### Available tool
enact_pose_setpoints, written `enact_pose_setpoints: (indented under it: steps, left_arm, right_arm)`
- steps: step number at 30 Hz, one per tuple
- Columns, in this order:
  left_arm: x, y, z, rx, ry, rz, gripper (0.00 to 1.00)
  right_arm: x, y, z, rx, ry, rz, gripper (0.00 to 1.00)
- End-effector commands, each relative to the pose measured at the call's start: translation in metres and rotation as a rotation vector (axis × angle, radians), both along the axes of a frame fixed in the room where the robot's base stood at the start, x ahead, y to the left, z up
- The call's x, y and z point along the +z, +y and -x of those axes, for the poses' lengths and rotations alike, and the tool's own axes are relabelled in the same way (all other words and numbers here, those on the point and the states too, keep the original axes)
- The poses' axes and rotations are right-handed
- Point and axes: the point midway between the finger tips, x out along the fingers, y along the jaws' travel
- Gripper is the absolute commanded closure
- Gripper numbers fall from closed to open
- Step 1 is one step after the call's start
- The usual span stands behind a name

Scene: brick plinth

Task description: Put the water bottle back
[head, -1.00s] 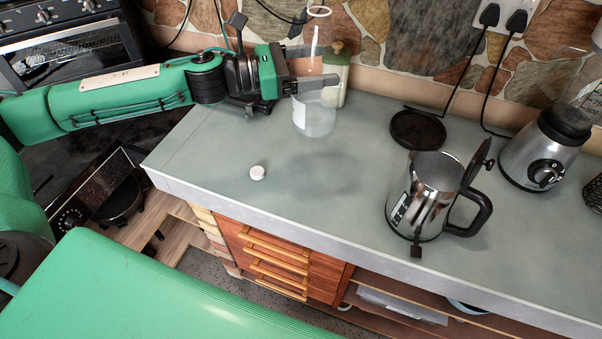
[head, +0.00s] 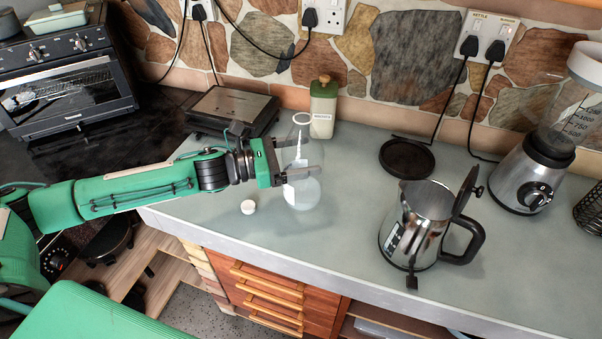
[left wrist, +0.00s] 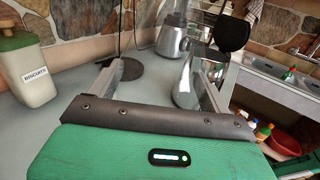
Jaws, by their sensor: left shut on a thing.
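The water bottle (head: 302,192) is clear and upright, with a narrow neck and a pale label, in the head view. My left gripper (head: 297,159) comes from the left and is shut around its body. Its base appears at or just above the counter; I cannot tell if it touches. In the left wrist view my left gripper's fingers (left wrist: 160,85) show, but the clear bottle between them is hard to make out. A small white cap (head: 248,207) lies on the counter to the left of the bottle. My right gripper is not in view.
On the grey counter (head: 340,235), a green biscuit jar (head: 323,108) stands behind the bottle. A steel kettle (head: 422,222), a round black base (head: 405,158) and a blender (head: 537,170) are to the right. A flat black appliance (head: 232,110) stands behind left. Counter between bottle and kettle is clear.

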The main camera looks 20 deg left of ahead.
Motion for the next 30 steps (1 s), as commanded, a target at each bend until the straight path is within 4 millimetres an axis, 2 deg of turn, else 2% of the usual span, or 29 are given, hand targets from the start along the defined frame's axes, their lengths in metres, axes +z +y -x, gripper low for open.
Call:
enact_pose_setpoints:
  steps: [3,8,15,29,30]
  left_arm:
    - [-0.014,0.000,0.000,0.001,0.001,0.001,0.89]
    - [-0.026,0.000,0.000,0.000,0.000,0.001,0.89]
    - [-0.056,0.000,0.000,0.000,0.000,0.001,0.89]
    - [-0.066,0.000,0.000,0.000,-0.004,0.000,0.89]
    - [-0.066,0.000,0.000,0.000,-0.002,-0.001,0.15]
  right_arm:
    - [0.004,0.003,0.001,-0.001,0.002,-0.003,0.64]
    - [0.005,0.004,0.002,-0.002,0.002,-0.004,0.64]
    - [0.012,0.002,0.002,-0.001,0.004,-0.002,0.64]
    - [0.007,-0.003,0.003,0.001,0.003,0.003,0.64]
    - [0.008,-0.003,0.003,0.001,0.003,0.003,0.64]
